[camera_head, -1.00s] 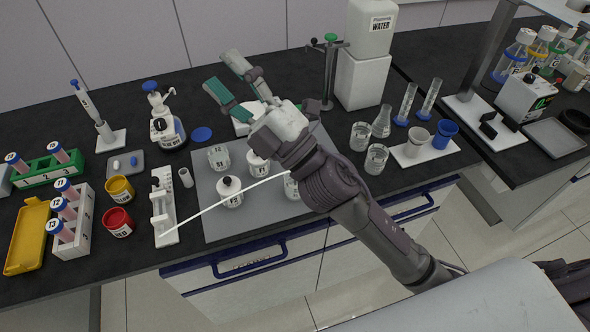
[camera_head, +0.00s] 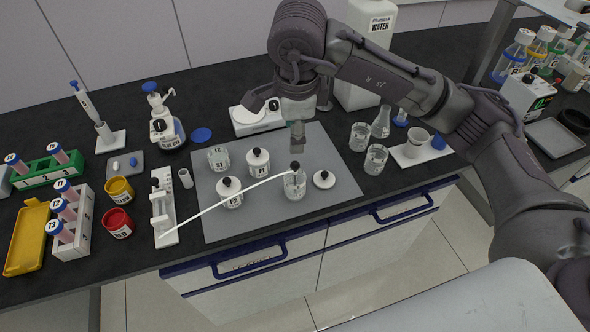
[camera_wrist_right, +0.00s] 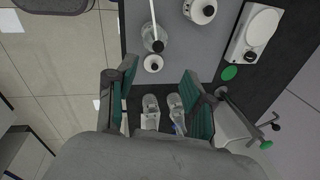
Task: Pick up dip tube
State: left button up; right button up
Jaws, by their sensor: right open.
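The dip tube (camera_head: 240,197) is a thin white line. It runs from the white syringe rack (camera_head: 163,207) up to a clear glass bottle (camera_head: 295,186) on the grey mat, where a black stopper (camera_head: 295,166) shows at its end. In the right wrist view the tube (camera_wrist_right: 153,14) reaches the bottle (camera_wrist_right: 148,34) beyond the fingers. My right gripper (camera_head: 297,132) hangs above and behind this bottle, pointing down. In the right wrist view its green-padded fingers (camera_wrist_right: 160,72) are spread, with nothing held. My left gripper is not in view.
A loose white lid (camera_head: 324,179) lies right of the bottle. White-capped bottles (camera_head: 258,162) (camera_head: 229,193) and an open jar (camera_head: 218,158) stand left of it on the mat (camera_head: 340,190).

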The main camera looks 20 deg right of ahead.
aim_at(295, 163)
jog(key=f, duration=0.2)
jog(key=w+f+p, duration=0.1)
jog(key=f, duration=0.4)
jog(key=shift+w+d+f, duration=0.1)
jog(key=shift+w+f, duration=0.1)
jog(key=shift+f, duration=0.2)
jog(key=f+p, duration=0.2)
jog(key=f, duration=0.2)
jog(key=shift+w+d+p, duration=0.25)
jog(key=shift+w+p, duration=0.05)
jog(key=shift+p, duration=0.1)
jog(key=shift+w+f, duration=0.15)
jog(key=shift+f, duration=0.45)
grip_shut()
